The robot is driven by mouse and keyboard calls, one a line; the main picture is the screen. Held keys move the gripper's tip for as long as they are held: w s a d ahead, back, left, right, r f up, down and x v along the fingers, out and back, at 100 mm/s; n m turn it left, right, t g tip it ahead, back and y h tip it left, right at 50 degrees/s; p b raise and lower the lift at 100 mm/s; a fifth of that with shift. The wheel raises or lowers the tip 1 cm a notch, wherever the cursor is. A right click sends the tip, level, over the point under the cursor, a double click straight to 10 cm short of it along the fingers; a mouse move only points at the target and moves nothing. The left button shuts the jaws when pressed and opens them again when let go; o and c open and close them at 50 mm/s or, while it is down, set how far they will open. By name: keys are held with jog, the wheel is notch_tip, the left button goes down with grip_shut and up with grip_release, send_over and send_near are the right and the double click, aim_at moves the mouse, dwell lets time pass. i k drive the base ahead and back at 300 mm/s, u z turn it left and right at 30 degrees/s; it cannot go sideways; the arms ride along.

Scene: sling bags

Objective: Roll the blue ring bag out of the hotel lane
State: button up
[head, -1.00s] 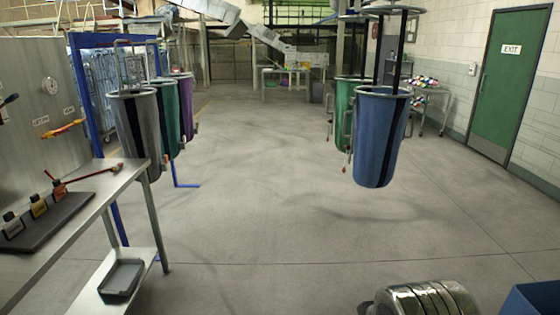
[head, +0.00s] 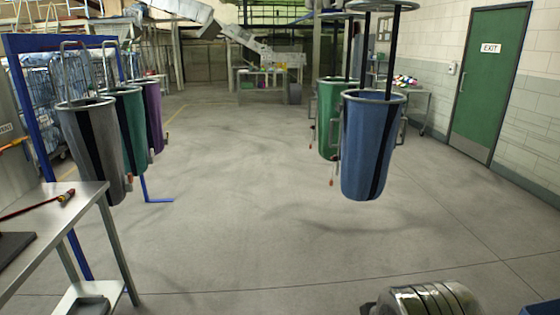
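A blue bag (head: 368,150) with a metal ring rim and a dark vertical stripe hangs right of centre, above the floor. Dark uprights rise from it to a pale ring (head: 378,6) at the top edge. A green bag (head: 331,118) hangs just behind it to the left, partly covered by it. A small red-ended pull hangs beside the blue bag's left side. I cannot read which lane is the hotel lane. My gripper is not in view; only a ribbed metal part, probably mine, shows at the bottom right.
Grey, green and purple bags (head: 92,150) hang in a row by a blue frame (head: 40,110) at the left. A steel bench (head: 65,215) fills the lower left. A cart (head: 412,100) stands near the green exit door (head: 486,85). The middle floor is clear.

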aim_at(369, 120)
jog(key=z, duration=0.2)
jog(key=i, duration=2.5)
jog(key=u, duration=0.8)
jog(key=i, duration=0.7)
jog(key=u, duration=0.6)
jog(key=i, duration=0.55)
jog(key=u, duration=0.2)
